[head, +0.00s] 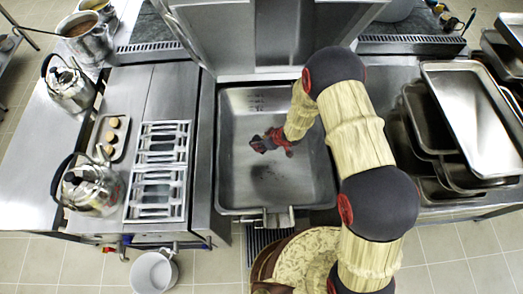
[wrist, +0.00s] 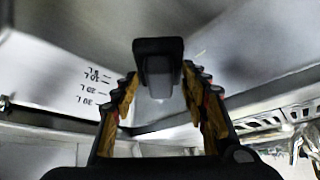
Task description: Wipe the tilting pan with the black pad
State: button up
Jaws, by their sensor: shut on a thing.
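The tilting pan (head: 230,185) is a deep steel basin in the middle of the head view, with its raised lid (head: 225,35) behind it. Its walls show in the wrist view (wrist: 60,75), with litre marks on the left wall. My gripper (head: 262,145) is inside the pan outline, left of my forearm. In the wrist view my gripper (wrist: 160,85) has its fingers on either side of the black pad (wrist: 158,47), shut on it. The pad's lower side looks grey. I cannot tell whether the pad touches the pan. A dark smudge (head: 266,176) shows on the pan floor.
Left of the pan are a counter with a white rack (head: 158,170), a tray of round items (head: 112,137) and steel kettles (head: 92,188). Stacked steel trays (head: 470,115) stand on the right. A white bucket (head: 154,272) is on the floor at front left.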

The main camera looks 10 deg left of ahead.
notch_tip(320, 180, down, 9)
jog(key=b, duration=0.8)
jog(key=shift+b, duration=0.3)
